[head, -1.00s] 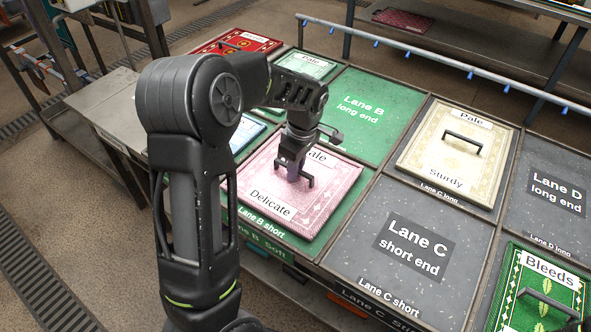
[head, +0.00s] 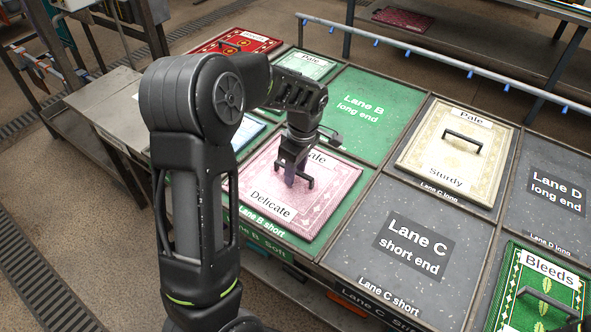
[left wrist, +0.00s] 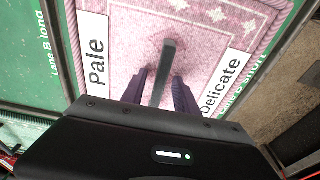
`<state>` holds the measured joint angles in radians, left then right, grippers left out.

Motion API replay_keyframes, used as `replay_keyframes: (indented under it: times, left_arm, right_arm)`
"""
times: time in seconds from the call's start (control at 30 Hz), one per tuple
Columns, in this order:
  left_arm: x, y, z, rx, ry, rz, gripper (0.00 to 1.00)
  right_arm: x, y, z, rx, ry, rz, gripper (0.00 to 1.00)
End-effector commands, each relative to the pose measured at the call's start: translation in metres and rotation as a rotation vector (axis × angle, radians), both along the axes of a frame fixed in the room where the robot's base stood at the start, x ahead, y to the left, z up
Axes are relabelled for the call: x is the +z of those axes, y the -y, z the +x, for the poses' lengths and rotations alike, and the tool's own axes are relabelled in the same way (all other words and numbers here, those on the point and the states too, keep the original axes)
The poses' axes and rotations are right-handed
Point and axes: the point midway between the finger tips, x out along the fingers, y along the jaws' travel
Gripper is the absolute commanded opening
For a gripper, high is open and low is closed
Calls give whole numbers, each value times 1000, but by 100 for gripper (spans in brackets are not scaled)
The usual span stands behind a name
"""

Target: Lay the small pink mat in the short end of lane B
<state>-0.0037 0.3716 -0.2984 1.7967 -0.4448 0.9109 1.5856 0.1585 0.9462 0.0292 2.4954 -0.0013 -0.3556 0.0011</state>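The small pink mat (head: 332,196), labelled Pale and Delicate, lies in the short end of lane B, with green lane surface (head: 262,225) showing along its front edge. It also shows in the left wrist view (left wrist: 215,50). Its dark handle (left wrist: 168,60) stands up from the middle. My left gripper (head: 293,178) is over the mat at the handle. In the left wrist view its two fingers (left wrist: 160,93) stand apart, one on each side of the handle, with gaps visible. My right gripper is not in view.
The long end of lane B (head: 372,112) and the short end of lane C (head: 405,245) are bare. A cream Pale Sturdy mat (head: 482,165) lies in lane C long. A green Bleeds mat (head: 530,265) is at right. A red mat (head: 262,44) lies at the back left.

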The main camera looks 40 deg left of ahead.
Motion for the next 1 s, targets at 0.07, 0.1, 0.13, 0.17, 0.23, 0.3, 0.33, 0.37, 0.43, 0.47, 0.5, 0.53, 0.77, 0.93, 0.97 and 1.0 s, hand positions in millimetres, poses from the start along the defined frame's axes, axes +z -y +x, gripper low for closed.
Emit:
replay_keyframes:
  times: [0.07, 0.1, 0.13, 0.17, 0.23, 0.3, 0.33, 0.37, 0.43, 0.47, 0.5, 0.53, 0.77, 0.93, 0.97, 1.0]
  left_arm:
    - [4, 0, 1, 0, 2, 0, 36]
    - [8, 1, 1, 0, 2, 0, 36]
    - [11, 1, 1, 0, 2, 0, 36]
    - [14, 1, 1, 0, 3, 0, 36]
    - [25, 3, 1, 0, 4, 0, 36]
    - [38, 4, 1, -1, 5, 0, 36]
    - [44, 5, 2, -1, 6, 1, 36]
    - [50, 6, 2, -1, 6, 0, 36]
    - [65, 8, 1, -1, 6, 0, 36]
    - [72, 9, 2, -1, 6, 0, 36]
    - [80, 10, 2, -1, 5, 0, 36]
    - [86, 10, 2, -1, 5, 0, 36]
    - [116, 14, 1, 0, 2, 0, 36]
    - [121, 14, 0, 0, 0, 0, 36]
    - [121, 14, 0, 0, 0, 0, 36]
    - [121, 15, 0, 0, 0, 0, 36]
  right_arm:
    - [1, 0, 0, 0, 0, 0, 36]
    - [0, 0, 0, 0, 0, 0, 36]
    - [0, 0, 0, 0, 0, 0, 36]
    - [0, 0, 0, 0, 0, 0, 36]
    - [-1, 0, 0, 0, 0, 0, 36]
    - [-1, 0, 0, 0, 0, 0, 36]
    - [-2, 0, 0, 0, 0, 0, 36]
    - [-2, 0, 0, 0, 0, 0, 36]
    - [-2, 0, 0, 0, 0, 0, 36]
    - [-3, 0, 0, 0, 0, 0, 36]
    - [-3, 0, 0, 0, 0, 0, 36]
    - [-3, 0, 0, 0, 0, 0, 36]
    - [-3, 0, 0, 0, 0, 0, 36]
    - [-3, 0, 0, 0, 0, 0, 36]
    - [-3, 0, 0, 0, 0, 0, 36]
    - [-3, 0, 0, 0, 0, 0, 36]
